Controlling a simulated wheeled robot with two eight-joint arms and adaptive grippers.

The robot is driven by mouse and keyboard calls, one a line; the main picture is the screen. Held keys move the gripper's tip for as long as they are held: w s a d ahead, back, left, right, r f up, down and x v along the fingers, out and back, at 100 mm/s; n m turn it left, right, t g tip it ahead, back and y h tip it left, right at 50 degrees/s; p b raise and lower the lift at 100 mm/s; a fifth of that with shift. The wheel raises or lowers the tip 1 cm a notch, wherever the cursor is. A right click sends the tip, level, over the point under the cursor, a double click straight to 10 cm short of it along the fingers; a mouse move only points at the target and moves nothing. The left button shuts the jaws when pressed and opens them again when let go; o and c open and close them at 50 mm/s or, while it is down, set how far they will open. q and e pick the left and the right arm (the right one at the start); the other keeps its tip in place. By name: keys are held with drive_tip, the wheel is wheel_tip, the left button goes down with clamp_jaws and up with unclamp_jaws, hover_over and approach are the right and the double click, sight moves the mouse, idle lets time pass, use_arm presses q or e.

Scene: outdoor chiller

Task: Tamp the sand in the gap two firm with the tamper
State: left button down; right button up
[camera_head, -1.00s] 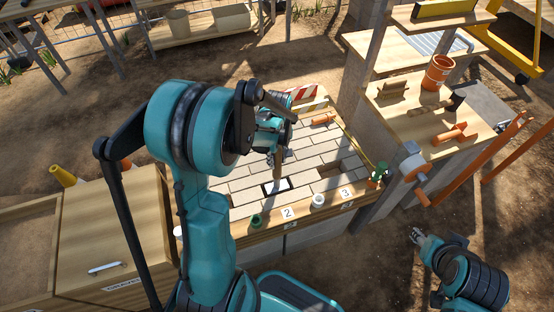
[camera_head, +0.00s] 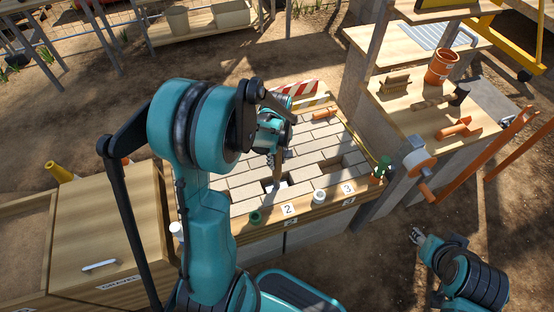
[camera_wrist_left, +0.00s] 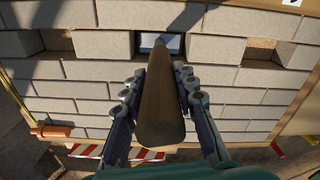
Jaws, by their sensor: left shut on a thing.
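My left gripper (camera_head: 274,152) is shut on the wooden handle of the tamper (camera_wrist_left: 162,105), above the paving. The handle points down to gap two (camera_head: 268,183), behind the number 2 label (camera_head: 288,209). In the left wrist view the handle runs between the fingers to gap two (camera_wrist_left: 173,48), where a pale patch shows at its far end. The handle hides part of the gap, so I cannot tell how the sand lies or whether the foot touches it. My right gripper (camera_head: 416,236) is low at the right, empty of anything visible, far from the paving.
Another gap (camera_head: 332,165) lies open to the right, near the number 3 label (camera_head: 348,188). A white pot (camera_head: 319,197) and a green pot (camera_head: 255,217) stand on the front ledge. An orange-handled tool (camera_head: 326,114) lies at the back. A side bench (camera_head: 405,120) holds tools and an orange bucket (camera_head: 441,67).

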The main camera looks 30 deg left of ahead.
use_arm(q)
wheel_tip(320, 180, up, 10)
drive_tip(key=p, duration=0.7)
drive_tip(key=shift+a+f, duration=0.1)
drive_tip(key=shift+a, duration=0.35)
drive_tip(key=a+b, duration=0.1)
drive_tip(key=a, duration=1.1)
